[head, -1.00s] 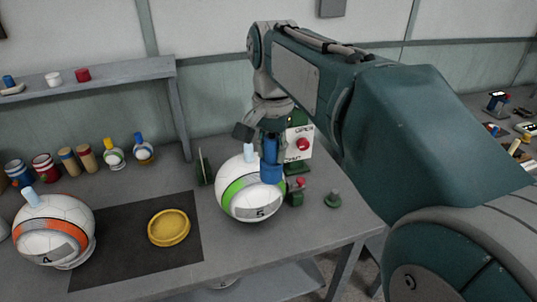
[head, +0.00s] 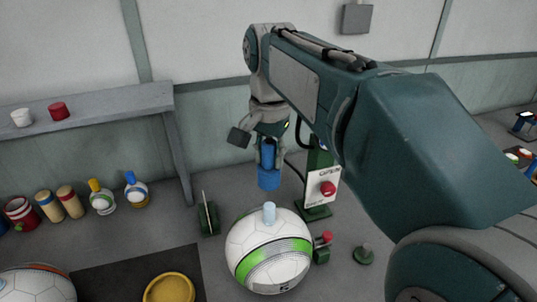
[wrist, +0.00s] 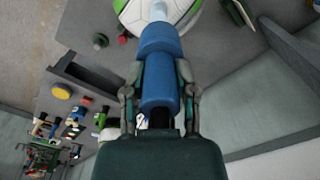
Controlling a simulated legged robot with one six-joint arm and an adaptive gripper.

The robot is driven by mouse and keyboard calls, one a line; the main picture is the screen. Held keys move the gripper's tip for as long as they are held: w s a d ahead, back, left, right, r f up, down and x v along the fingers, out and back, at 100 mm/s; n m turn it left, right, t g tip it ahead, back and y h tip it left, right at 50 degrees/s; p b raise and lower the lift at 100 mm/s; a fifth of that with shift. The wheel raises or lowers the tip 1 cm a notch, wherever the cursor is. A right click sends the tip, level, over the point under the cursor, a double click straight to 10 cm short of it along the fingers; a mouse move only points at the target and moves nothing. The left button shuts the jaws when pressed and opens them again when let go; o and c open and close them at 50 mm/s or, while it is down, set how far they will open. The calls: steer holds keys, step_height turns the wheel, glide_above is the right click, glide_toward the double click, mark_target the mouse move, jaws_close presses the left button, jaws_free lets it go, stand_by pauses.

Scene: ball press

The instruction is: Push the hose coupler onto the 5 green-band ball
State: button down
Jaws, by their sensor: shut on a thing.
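The blue hose coupler (head: 268,178) hangs from my gripper (head: 268,150), which is shut on it. The coupler also shows in the wrist view (wrist: 160,80), held between both fingers. The green-band ball marked 5 (head: 262,245) sits on the table below, with a pale blue stem (head: 269,212) standing up from its top. In the head view the coupler is above and behind the stem, and the two look apart. In the wrist view the stem (wrist: 158,10) lines up with the coupler's far end; whether they touch there I cannot tell.
A press stand with a red button (head: 328,188) stands behind the ball to the right. A yellow dish (head: 170,290) lies on the dark mat at front left. An orange-band ball (head: 38,286) is at far left. Several cans and small bottles line the back left.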

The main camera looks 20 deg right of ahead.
glide_above(269, 205)
steer(key=shift+f, duration=2.95)
steer(key=shift+f, duration=2.05)
steer(key=shift+c, duration=1.5)
jaws_free()
step_height(269, 205, up, 12)
steer(key=shift+s+f, duration=0.1)
